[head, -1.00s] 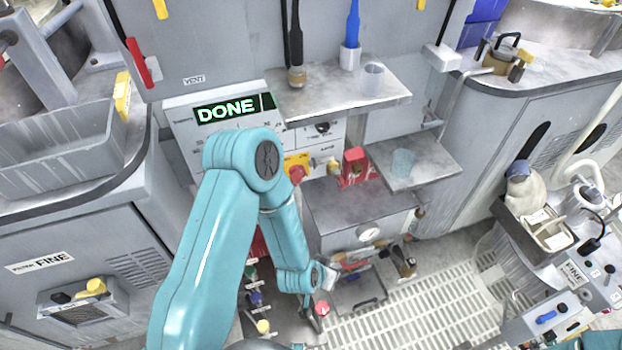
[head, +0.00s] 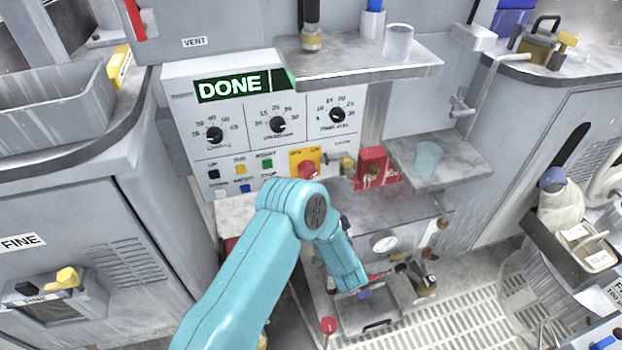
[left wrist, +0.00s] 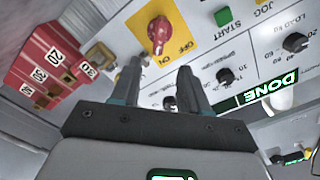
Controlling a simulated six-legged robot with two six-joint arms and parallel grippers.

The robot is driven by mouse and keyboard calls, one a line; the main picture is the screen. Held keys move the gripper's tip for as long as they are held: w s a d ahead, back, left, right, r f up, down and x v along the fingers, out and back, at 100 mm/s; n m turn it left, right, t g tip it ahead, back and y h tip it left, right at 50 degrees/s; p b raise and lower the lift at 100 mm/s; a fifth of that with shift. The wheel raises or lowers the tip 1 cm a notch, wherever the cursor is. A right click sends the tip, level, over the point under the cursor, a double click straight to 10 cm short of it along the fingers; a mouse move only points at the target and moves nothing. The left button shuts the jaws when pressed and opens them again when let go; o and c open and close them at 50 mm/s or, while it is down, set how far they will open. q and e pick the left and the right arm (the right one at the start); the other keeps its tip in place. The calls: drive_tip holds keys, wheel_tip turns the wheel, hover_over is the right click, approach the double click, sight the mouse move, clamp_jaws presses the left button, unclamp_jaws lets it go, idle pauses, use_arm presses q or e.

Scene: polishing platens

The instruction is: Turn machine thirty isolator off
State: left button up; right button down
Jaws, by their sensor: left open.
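A red rotary knob (left wrist: 159,33) sits on a yellow plate marked ON and OFF on the control panel. In the head view this knob (head: 307,169) is just above my left arm's bend.
The panel has a DONE display (head: 242,86), black dials (head: 277,125) and coloured buttons. An upper shelf (head: 360,62) juts out above the knob. A lower shelf with a clear cup (head: 427,160) is to its right.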

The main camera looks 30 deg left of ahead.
sight(311, 177)
use_arm(q)
drive_tip(key=b+x, duration=0.1)
drive_tip(key=x, duration=1.1)
drive_tip(key=shift+w, duration=0.15)
clamp_jaws()
